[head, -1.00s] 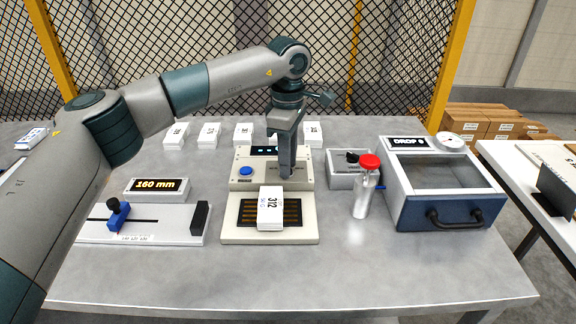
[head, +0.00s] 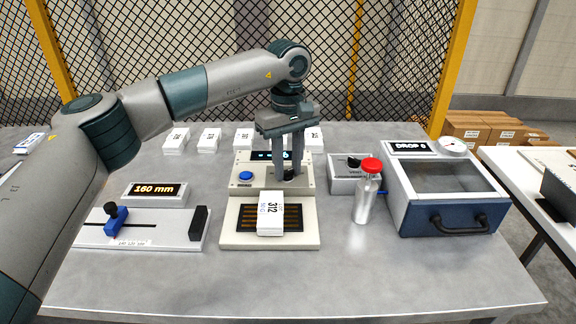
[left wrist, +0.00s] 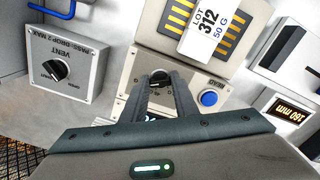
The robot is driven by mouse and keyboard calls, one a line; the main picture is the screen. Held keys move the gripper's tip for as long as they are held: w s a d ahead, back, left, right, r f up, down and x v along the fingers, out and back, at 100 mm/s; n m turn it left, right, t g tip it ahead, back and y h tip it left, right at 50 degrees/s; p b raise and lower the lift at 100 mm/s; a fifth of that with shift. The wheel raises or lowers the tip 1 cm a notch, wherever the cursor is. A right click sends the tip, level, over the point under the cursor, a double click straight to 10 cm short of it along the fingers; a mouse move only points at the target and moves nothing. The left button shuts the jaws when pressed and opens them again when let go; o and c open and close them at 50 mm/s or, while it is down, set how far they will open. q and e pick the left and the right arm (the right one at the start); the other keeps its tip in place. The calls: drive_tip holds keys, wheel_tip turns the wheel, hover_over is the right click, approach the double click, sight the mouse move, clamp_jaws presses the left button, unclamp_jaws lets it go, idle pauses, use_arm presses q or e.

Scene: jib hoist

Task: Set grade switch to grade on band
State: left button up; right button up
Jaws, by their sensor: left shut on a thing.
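The grade switch (head: 288,174) is a small black knob on the sloped panel of a cream reader (head: 240,214), right of a round blue button (head: 246,176). It also shows in the left wrist view (left wrist: 159,78). My left gripper (head: 289,175) points down from above and is shut on the knob, a finger on each side. Its fingers partly hide the knob and the switch markings. A white packet marked "LOT 312 50 G" (head: 270,214) lies on the reader's dark striped bed; the band print also shows in the left wrist view (left wrist: 206,28). The reader's display (head: 262,156) is partly covered by the gripper.
Right of the reader stand a vent box (head: 348,178), a red-capped bottle (head: 367,194) and a drop cabinet (head: 446,190). A slide gauge (head: 150,236) with a "160 mm" display (head: 156,194) stands left. Several white packets (head: 209,140) line the back. The front table is clear.

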sight(288, 172)
use_arm(q)
drive_tip(key=shift+r, duration=0.1)
idle(0.3)
drive_tip(key=o, duration=1.1)
drive_tip(key=shift+c, duration=0.2)
use_arm(e)
drive_tip(key=shift+s, duration=0.1)
use_arm(q)
drive_tip(key=shift+r, duration=0.55)
wheel_tip(288, 172, up, 16)
drive_tip(key=shift+b, duration=0.4)
use_arm(e)
drive_tip(key=shift+r, duration=0.35)
use_arm(q)
drive_tip(key=shift+r, duration=0.1)
use_arm(e)
drive_tip(key=shift+r, duration=0.1)
